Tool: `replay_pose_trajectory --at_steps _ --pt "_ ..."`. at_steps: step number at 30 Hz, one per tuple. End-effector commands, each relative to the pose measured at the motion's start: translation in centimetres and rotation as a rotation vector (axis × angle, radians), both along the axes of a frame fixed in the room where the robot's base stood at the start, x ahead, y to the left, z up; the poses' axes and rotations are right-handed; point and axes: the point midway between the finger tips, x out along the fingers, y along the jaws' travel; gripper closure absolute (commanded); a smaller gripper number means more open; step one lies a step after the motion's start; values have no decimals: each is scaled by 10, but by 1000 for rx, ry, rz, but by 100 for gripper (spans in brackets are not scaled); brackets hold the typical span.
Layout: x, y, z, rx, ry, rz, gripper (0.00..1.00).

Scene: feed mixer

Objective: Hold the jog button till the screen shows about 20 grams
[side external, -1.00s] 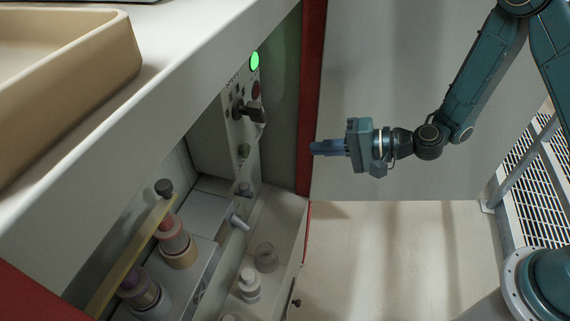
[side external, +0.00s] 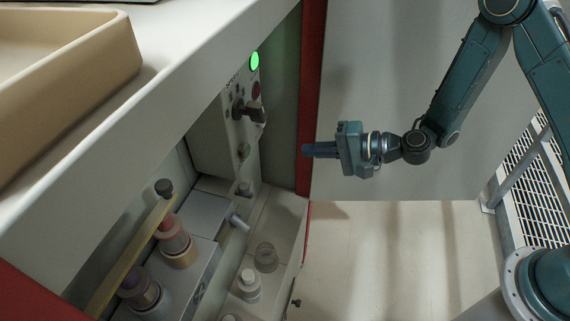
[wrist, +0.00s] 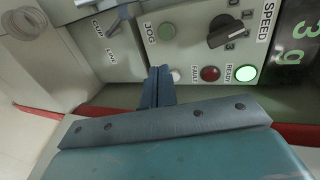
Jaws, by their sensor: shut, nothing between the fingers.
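The jog button is a dull green round button (wrist: 167,31) beside the JOG label in the wrist view. It also appears low on the control panel in the side view (side external: 244,150). My gripper (side external: 304,150) is shut and empty. In the side view its fingertips are right of the button, at about its height, with a gap between. In the wrist view the closed fingertips (wrist: 158,70) show below the button, apart from it in the picture. The dark screen (wrist: 298,45) at the right edge shows a green 3 and a g; it is partly cut off.
A black speed knob (wrist: 228,32), a red lamp (wrist: 210,73) and a lit green READY lamp (wrist: 246,73) are near the button. A red post (side external: 312,95) stands close to my fingertips. Bottles (side external: 175,240) stand on the lower shelf. A tan tray (side external: 120,60) is above left.

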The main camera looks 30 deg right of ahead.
Motion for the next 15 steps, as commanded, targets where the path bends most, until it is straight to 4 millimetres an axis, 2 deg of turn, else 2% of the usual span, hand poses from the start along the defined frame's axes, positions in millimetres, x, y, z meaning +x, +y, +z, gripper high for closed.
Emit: replay_pose_trajectory --at_steps 15 --pt "44 46 -20 0 -1 2 100"
